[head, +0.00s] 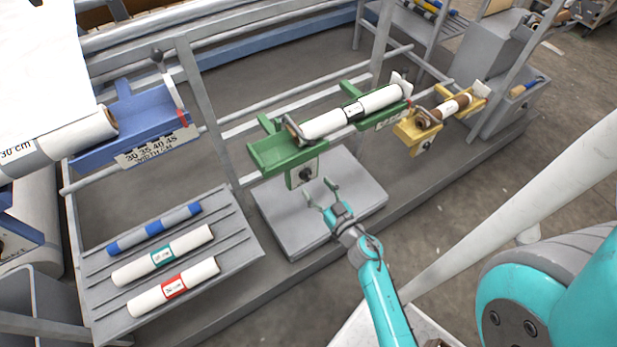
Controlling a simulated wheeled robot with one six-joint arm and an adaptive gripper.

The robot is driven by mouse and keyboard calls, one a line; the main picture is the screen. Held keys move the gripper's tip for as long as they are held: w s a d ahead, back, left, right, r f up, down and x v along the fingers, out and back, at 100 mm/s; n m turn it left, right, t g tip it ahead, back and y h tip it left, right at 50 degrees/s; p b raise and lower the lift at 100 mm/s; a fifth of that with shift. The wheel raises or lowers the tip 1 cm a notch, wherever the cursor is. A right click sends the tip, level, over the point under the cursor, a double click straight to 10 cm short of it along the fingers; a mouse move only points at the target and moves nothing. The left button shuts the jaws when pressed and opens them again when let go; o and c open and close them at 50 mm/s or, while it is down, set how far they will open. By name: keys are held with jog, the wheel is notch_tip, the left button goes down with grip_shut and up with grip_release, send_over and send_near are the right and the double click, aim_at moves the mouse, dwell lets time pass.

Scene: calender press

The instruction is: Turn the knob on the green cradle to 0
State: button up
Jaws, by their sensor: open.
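The green cradle (281,155) is fixed on the rails in the middle of the head view and holds a white roll (330,123) with a dark-edged label. Its dark knob (306,174) sits on a pale plate on the cradle's front, near the left end. The dial marks are too small to read. My gripper (322,190) is open and empty, its fingers pointing up toward the knob from just below and to the right in the picture. I cannot tell whether a fingertip touches the knob plate; a small gap seems to show.
A blue cradle (150,118) stands left and a yellow cradle (408,130) right, each with a roll. A sloped grey rack (235,238) with several rolls lies lower left. A flat grey platform (272,222) lies below my gripper. Upright frame posts stand behind.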

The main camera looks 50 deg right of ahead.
aim_at(309, 177)
jog(key=shift+x, duration=2.5)
jog(key=c, duration=1.1)
